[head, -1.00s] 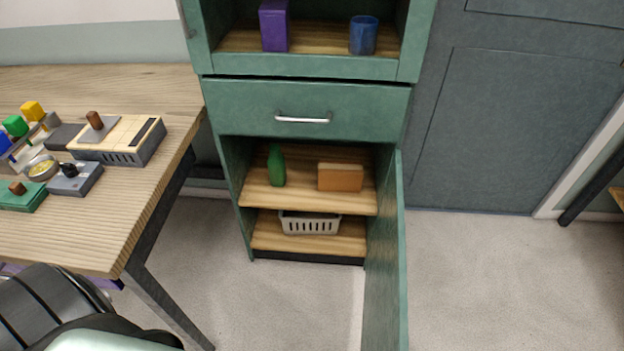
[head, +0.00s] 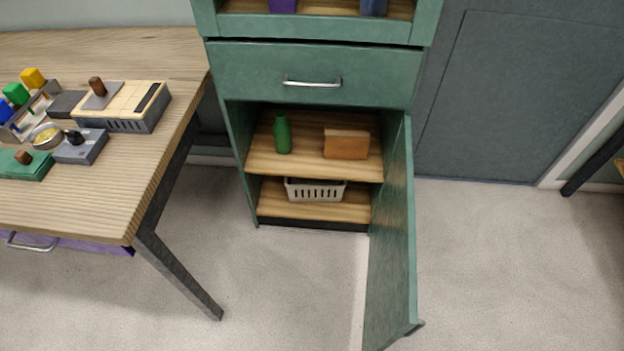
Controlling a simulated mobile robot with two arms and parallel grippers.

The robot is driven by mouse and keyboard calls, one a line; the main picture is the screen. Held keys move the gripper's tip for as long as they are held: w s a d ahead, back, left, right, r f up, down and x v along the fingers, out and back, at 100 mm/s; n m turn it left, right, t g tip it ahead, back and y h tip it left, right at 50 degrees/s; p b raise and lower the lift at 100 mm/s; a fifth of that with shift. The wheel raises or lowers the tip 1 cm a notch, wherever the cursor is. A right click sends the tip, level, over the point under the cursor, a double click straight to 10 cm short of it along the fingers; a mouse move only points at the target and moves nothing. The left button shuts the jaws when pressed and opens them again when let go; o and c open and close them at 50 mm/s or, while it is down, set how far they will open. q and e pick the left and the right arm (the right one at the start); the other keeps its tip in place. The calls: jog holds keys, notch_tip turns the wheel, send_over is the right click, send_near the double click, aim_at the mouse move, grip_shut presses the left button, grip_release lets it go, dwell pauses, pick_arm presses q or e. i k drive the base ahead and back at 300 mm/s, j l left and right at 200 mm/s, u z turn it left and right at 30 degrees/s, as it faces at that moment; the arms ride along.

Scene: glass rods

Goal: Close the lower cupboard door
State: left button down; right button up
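The lower cupboard door (head: 392,245) is green, hinged on the right side of the green cupboard (head: 232,165), and stands wide open toward me. A small dark handle (head: 414,328) shows at its near edge. Inside are two wooden shelves. A green bottle (head: 282,134) and an orange-brown box (head: 346,144) stand on the upper shelf, and a pale slotted basket (head: 315,189) on the lower one. Neither of my grippers is in view.
A wooden table (head: 165,185) with several small devices and blocks stands at the left, its dark leg (head: 178,275) angling to the floor. A drawer (head: 315,78) above the opening is shut. The floor (head: 285,290) before the cupboard is clear.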

aim_at(391, 315)
jog(key=l+u, duration=0.1)
jog(key=l, duration=0.35)
jog(key=k+l+u, duration=0.1)
jog(key=l, duration=0.3)
jog(key=k+l+u, duration=0.1)
jog(key=l, duration=0.35)
jog(key=k+l, duration=0.15)
jog(key=l, duration=0.25)
jog(key=u, duration=0.05)
